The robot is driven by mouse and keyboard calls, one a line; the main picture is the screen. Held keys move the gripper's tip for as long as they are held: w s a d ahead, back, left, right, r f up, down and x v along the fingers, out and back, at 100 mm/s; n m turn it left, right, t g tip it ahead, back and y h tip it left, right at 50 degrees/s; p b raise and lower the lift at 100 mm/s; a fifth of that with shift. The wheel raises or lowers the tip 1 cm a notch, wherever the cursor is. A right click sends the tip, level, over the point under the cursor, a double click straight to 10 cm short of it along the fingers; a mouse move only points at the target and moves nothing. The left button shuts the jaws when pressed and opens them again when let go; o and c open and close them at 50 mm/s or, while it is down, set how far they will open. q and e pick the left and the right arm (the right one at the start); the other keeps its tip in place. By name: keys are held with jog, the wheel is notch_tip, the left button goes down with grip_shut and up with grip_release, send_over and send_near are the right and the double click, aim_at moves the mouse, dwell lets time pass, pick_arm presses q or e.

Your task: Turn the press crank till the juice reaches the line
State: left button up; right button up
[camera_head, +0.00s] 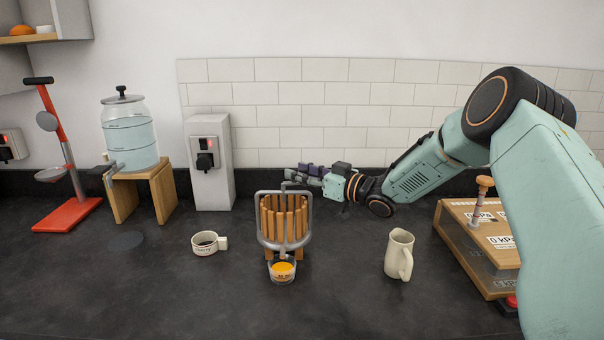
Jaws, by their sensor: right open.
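The fruit press (284,220) stands mid-counter, a cage of wooden staves in a grey metal frame. A clear glass (282,270) with orange juice stands at its front foot, under the spout. The juice level against any line is too small to read. My right gripper (302,174) is open at the top of the press, reaching in from the right. Its dark fingers are beside the grey crank (291,186) at the top of the screw. I cannot tell whether they touch it. My left gripper is not in view.
A labelled cup (207,243) stands left of the press, and a cream jug (399,254) stands to the right. A water dispenser (130,139) on a wooden stand and a red lever stand (67,214) are at left. A wooden gauge box (478,235) is at right.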

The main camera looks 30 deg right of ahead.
jog(key=shift+d+f, duration=0.15)
jog(key=shift+d, duration=0.2)
jog(key=c, duration=0.4)
jog(key=shift+a, duration=0.2)
grip_shut()
jog(key=shift+d, duration=0.1)
jog(key=shift+s+m+t+h, duration=0.15)
jog(key=shift+m+t+h, duration=0.15)
jog(key=shift+m+h, duration=0.35)
